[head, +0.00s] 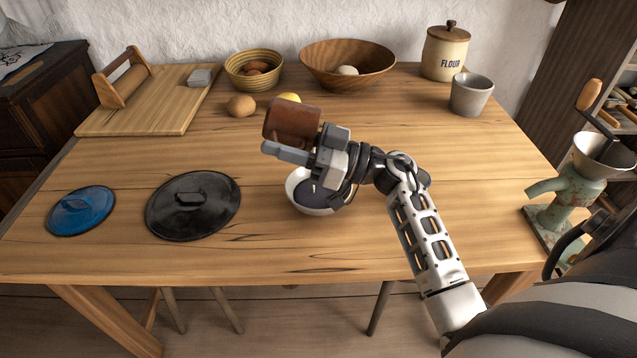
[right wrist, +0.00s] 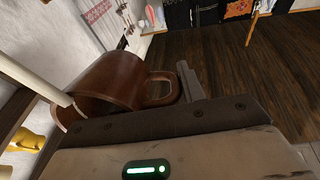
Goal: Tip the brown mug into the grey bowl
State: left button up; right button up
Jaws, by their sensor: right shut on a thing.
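The brown mug (head: 292,121) is held up in my right gripper (head: 300,148), which is shut on it. The mug is tilted well over onto its side above the table. In the right wrist view the mug (right wrist: 112,80) shows its handle beside a finger of the gripper (right wrist: 185,85). The grey bowl (head: 312,210), pale outside and dark inside, stands on the table below and nearer than the mug. My gripper and wrist hide part of it. I cannot tell whether anything is leaving the mug. My left gripper is not in view.
A black lid (head: 192,222) and a blue lid (head: 80,211) lie left of the bowl. Behind are a potato (head: 241,106), a wooden bowl (head: 347,75), a basket (head: 240,70), a cutting board (head: 130,118), a grey cup (head: 471,95) and a flour jar (head: 444,52).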

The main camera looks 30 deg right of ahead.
pick_arm(q)
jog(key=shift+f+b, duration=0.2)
jog(key=shift+b, duration=0.35)
pick_arm(e)
jog(key=shift+s+d+r+t+y, duration=0.2)
jog(key=shift+d+r+t+y, duration=0.1)
jog(key=shift+t+y, duration=0.25)
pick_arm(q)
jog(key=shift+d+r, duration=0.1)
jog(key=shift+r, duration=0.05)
pick_arm(e)
jog(key=shift+r, duration=0.1)
